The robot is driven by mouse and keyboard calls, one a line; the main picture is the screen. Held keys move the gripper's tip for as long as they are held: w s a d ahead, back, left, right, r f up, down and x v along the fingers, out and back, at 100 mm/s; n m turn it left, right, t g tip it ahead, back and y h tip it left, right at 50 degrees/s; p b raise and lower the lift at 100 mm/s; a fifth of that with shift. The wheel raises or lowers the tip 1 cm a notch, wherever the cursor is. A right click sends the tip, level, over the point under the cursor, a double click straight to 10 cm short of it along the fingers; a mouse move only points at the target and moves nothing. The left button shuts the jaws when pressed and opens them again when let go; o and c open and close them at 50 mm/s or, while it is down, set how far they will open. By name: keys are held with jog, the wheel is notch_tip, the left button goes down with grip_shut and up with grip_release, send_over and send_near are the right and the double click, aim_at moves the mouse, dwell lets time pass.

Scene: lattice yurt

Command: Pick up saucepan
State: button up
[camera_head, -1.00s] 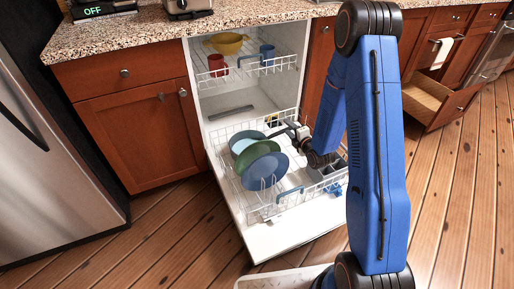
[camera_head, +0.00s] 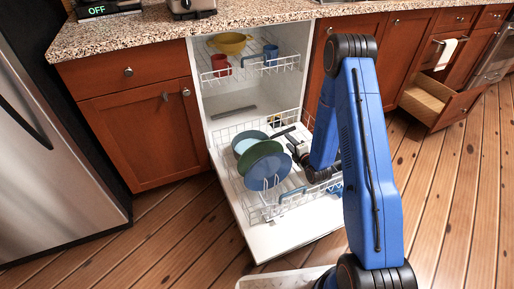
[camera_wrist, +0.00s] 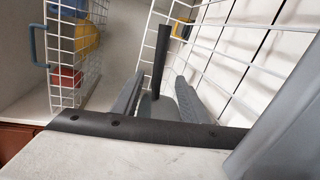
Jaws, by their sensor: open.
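A black bar that looks like the saucepan handle (camera_wrist: 161,62) stands between my gripper's two grey fingers in the wrist view. In the head view a dark handle (camera_head: 281,132) shows at the back of the dishwasher's lower rack. The pan's body is mostly hidden; I cannot make it out clearly. My gripper (camera_wrist: 160,84) is open, with a finger on each side of the bar and gaps visible. In the head view my gripper (camera_head: 297,143) is over the lower rack, right of the plates.
The open dishwasher's lower rack (camera_head: 232,186) holds green and blue plates (camera_head: 265,172). The upper rack (camera_head: 207,76) above holds a yellow bowl (camera_head: 229,43), red mug (camera_head: 221,65) and blue mug (camera_head: 270,54). Rack wires surround my gripper. An open drawer (camera_head: 437,101) stands at right.

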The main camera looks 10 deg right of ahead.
jog(key=shift+x, duration=3.2)
jog(key=shift+r, duration=0.1)
grip_shut()
